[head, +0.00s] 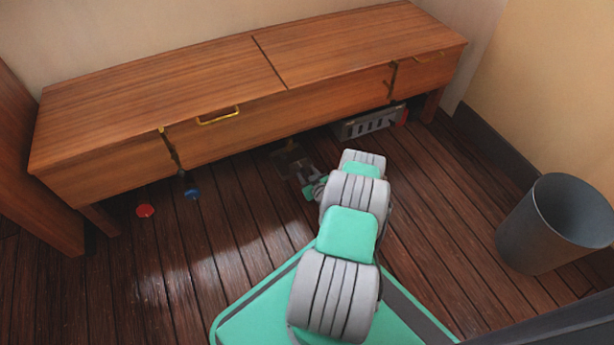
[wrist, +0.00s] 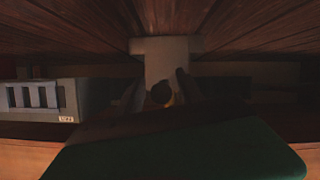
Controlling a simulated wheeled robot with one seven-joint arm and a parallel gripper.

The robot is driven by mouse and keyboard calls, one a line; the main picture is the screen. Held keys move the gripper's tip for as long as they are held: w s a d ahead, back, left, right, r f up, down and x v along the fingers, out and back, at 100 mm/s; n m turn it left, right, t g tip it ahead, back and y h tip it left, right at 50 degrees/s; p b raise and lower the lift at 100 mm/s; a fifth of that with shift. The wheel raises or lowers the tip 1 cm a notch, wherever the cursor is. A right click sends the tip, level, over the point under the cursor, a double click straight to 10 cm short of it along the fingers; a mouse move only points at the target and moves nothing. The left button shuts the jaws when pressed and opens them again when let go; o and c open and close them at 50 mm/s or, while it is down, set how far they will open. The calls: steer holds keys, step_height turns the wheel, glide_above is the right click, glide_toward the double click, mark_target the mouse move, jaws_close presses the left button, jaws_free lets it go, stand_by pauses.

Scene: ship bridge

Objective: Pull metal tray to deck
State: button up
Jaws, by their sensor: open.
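A grey, slotted metal-looking container (head: 370,122) sits on the deck under the right part of the wooden bench. It shows at the left of the wrist view (wrist: 42,98), with a small label. My gripper (wrist: 160,92) is open, low under the bench's front edge, left of that container in the head view. A pale grey flat piece (wrist: 165,55) lies ahead of the fingers, with a dark round and yellow bit in front of it. I cannot tell which of the two is the metal tray, nor whether a finger touches the pale piece. Shadow hides its far end.
The long wooden bench (head: 200,85) overhangs my arm, leaving low clearance. A red item (head: 145,210) and a blue item (head: 192,193) lie on the deck at left. A grey bin (head: 530,240) stands at right. Plank deck before the bench is mostly clear.

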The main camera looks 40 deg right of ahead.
steer(key=shift+w+a, duration=0.1)
steer(key=shift+a, duration=0.05)
steer(key=shift+w+a, duration=0.1)
steer(key=shift+a, duration=0.05)
steer(key=shift+c, duration=1.2)
jaws_close()
